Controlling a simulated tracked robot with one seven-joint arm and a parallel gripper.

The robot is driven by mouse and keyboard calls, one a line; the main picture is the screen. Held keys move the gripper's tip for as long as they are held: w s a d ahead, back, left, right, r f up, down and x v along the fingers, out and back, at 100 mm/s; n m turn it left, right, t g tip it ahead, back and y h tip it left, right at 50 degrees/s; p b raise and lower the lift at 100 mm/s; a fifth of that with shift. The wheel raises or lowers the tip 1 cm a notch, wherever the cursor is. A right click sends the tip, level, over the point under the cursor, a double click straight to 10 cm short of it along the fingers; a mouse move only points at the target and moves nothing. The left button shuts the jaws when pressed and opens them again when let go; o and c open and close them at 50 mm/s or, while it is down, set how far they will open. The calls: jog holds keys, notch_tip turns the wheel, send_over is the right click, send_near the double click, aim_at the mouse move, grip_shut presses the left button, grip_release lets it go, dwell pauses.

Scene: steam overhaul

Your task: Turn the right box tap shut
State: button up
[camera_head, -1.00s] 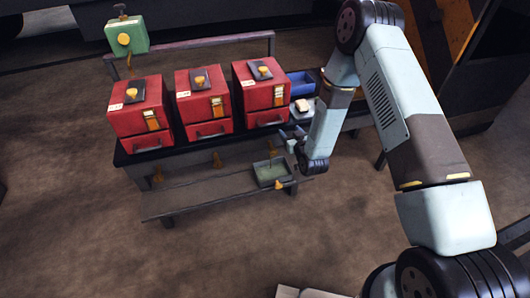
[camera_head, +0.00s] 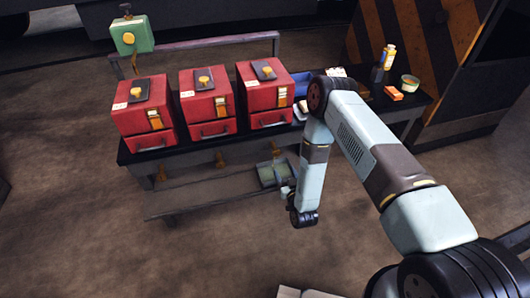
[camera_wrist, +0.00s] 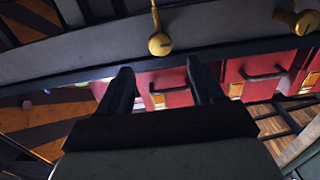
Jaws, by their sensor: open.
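Three red boxes stand in a row on the dark bench (camera_head: 132,156). The right box (camera_head: 265,97) has a brass tap (camera_head: 275,148) hanging below the bench edge in front of it. In the wrist view a brass tap (camera_wrist: 159,43) with a round knob shows just past my fingertips, in line with the gap between them; it looks like the right box's tap. My gripper (camera_wrist: 160,76) is open and empty, and apart from the tap. In the head view my gripper (camera_head: 287,188) is small, low in front of the bench at the right, by the green tray.
The middle box (camera_head: 207,105) and left box (camera_head: 144,118) have taps below them too. A green tray (camera_head: 268,181) sits on the lower shelf (camera_head: 180,203). A green box (camera_head: 131,38) stands on a post behind.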

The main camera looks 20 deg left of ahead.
aim_at(277, 155)
jog(key=x, duration=1.1)
jog(key=shift+w+a, duration=0.15)
jog(key=shift+w, duration=0.2)
jog(key=shift+c, duration=0.4)
